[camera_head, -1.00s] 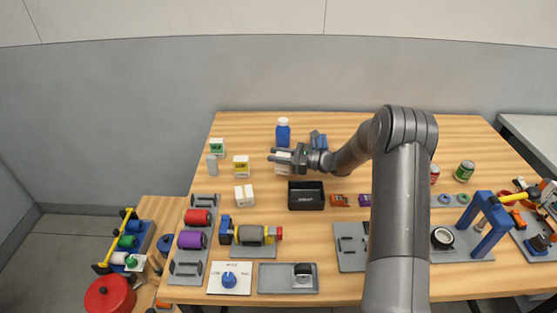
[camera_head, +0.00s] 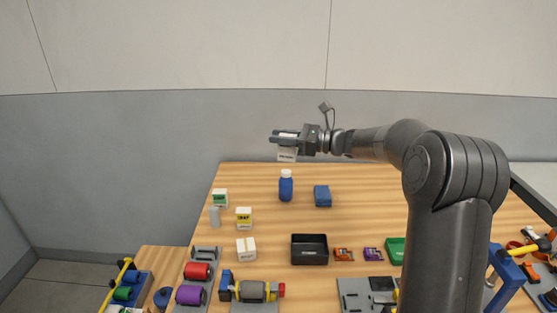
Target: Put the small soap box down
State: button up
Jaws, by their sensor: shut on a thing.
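My gripper (camera_head: 280,138) is shut on a small white box with dark lettering, which I take for the small soap box (camera_head: 287,155). The box hangs below the fingers, in front of the grey wall, above and clear of the table. Its upper part is hidden by the fingers. The wooden table (camera_head: 250,178) lies below it.
Below the gripper stand a blue bottle (camera_head: 286,188) with a white cap and a blue block (camera_head: 322,196). A green-and-white box (camera_head: 220,197), a yellow-and-white box (camera_head: 244,217) and a white box (camera_head: 246,248) stand left. A black tray (camera_head: 310,250) sits centrally. Bare tabletop lies between them.

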jog(key=s+f+n+g, duration=0.2)
jog(key=s+f+g, duration=0.2)
jog(key=s+f, duration=0.8)
send_over(240, 245)
notch_tip(240, 245, down, 6)
jog(key=shift+w+f, duration=0.1)
jog(key=shift+f, duration=2.1)
jog(key=o, duration=1)
jog(key=shift+f, duration=0.1)
jog(key=shift+o, duration=0.2)
